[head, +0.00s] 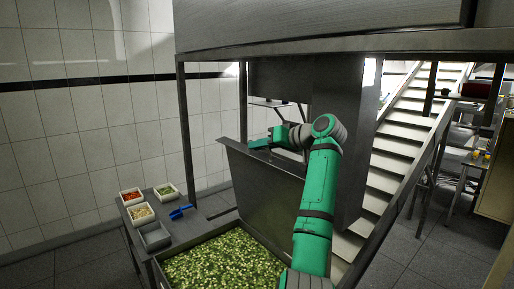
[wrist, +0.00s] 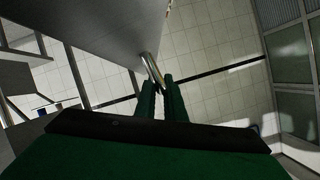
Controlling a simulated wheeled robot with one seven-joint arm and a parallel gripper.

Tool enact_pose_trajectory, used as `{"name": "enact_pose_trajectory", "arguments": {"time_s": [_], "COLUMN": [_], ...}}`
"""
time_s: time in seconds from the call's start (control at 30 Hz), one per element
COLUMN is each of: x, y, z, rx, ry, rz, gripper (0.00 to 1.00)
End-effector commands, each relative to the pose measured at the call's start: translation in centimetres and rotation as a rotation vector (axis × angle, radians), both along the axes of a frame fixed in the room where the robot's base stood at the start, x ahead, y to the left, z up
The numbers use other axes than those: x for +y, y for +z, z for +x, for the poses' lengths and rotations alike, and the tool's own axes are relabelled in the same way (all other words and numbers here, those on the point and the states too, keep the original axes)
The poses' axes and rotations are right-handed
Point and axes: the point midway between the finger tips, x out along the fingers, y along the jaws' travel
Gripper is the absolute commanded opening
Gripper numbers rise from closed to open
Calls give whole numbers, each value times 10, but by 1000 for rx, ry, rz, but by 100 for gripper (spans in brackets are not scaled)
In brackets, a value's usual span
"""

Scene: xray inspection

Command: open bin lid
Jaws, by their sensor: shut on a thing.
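The bin (head: 160,272) is a dark metal box filled with chopped green and pale pieces. Its grey lid (head: 255,185) stands raised and tilted up at the back of the bin, so the contents show. My gripper (head: 262,144) is at the upper edge of the lid. In the wrist view my gripper (wrist: 160,90) has its two green fingers shut on a shiny metal handle (wrist: 152,70) beside the lid's broad grey panel (wrist: 100,25). My arm hides part of the lid's right side.
A side table at left carries small trays of red (head: 131,195), pale (head: 141,213) and green (head: 166,190) pieces, an empty grey tray (head: 155,236) and a blue scoop (head: 181,211). A large metal housing (head: 320,40) hangs above. Stairs (head: 395,150) rise at right.

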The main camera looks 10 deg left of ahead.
Motion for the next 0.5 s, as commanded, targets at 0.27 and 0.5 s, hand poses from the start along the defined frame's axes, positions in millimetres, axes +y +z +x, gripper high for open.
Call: {"name": "enact_pose_trajectory", "arguments": {"time_s": [0.27,0.5], "x": [1,-1], "y": [-5,-2], "z": [1,1], "rx": [7,3], "ry": [-1,-2], "rz": [-4,-2], "gripper": [0,28]}}
